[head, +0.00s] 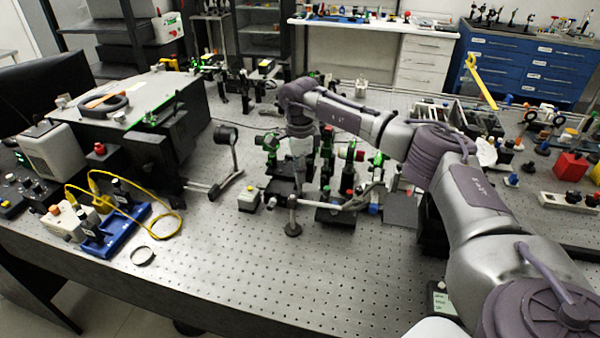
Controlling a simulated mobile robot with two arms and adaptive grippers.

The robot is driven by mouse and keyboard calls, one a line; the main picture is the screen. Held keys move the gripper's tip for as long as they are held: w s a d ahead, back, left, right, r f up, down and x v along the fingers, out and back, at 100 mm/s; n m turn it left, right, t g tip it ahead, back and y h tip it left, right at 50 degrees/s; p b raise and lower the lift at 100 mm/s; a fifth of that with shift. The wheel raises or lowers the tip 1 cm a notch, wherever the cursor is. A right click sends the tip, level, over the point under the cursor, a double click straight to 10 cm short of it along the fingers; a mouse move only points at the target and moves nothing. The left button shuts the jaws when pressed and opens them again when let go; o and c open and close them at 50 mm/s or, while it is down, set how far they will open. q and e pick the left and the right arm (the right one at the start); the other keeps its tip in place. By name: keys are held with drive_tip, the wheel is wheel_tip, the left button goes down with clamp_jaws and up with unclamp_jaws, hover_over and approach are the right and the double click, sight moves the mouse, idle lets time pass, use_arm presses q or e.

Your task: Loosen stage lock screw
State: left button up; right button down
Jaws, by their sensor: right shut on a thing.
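My right arm reaches in from the right, and its gripper (298,172) points down among the optical mounts at the middle of the bench. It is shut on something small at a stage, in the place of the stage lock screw. The screw itself is hidden by the fingers or too small to make out. Dark stages and green-edged mounts (326,150) stand close beside the gripper. My left gripper is not in view.
A post with a horizontal rod (293,228) stands just in front of the gripper. A lens on an arm (226,137) stands to the left, near a large grey box (130,100). Yellow cables (181,222) lie at the left. The perforated bench front (235,270) is mostly clear.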

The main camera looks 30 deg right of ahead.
drive_tip(key=shift+r, duration=0.1)
idle(0.4)
drive_tip(key=c, duration=1.1)
unclamp_jaws()
wheel_tip(320, 180, up, 12)
drive_tip(key=shift+f, duration=0.1)
